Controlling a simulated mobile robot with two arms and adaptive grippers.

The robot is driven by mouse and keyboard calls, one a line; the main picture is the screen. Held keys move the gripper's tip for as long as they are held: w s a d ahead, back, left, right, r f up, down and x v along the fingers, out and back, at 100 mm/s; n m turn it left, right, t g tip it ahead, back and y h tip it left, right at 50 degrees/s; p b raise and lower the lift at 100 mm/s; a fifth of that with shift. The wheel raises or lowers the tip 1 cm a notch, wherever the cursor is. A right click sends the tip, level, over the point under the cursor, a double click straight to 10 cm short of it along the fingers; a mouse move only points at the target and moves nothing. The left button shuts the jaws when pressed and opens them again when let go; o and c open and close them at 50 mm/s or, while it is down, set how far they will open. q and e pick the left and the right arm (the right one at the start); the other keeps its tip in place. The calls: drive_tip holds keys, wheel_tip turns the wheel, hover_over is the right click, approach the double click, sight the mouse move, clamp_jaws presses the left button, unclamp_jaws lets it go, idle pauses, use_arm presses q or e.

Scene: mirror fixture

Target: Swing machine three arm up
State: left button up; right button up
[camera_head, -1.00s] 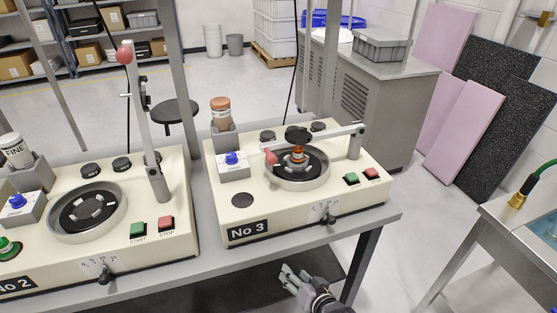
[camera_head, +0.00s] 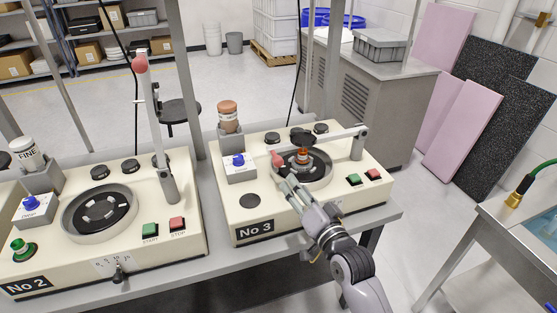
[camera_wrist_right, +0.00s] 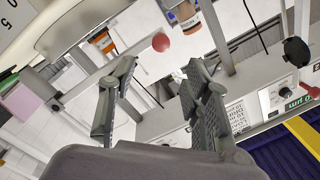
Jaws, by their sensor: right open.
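Machine No 3 (camera_head: 262,216) is a cream box on the bench. Its grey swing arm (camera_head: 335,137) is down, running roughly level from a pivot post (camera_head: 359,147) on the right, across the round plate, to a red ball knob (camera_head: 277,158) at its left end. My right gripper (camera_head: 287,183) is open and empty, just in front of and below the knob. In the right wrist view the knob (camera_wrist_right: 161,42) lies just beyond the open fingertips (camera_wrist_right: 162,66), apart from both fingers. My left gripper is not in view.
An orange-brown piece (camera_head: 302,157) stands on the plate under the arm. A brown jar (camera_head: 228,113) and blue-button box (camera_head: 239,167) sit left of it. Green (camera_head: 354,179) and red (camera_head: 373,174) buttons lie right of my gripper. Machine No 2 (camera_head: 75,262) has its arm upright.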

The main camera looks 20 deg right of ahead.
sight(280, 165)
drive_tip(key=w, duration=0.4)
drive_tip(key=w+a+p, duration=0.1)
drive_tip(key=w, duration=0.7)
drive_tip(key=shift+w+a, duration=0.15)
drive_tip(key=shift+a, duration=0.15)
drive_tip(key=shift+c, duration=0.5)
clamp_jaws()
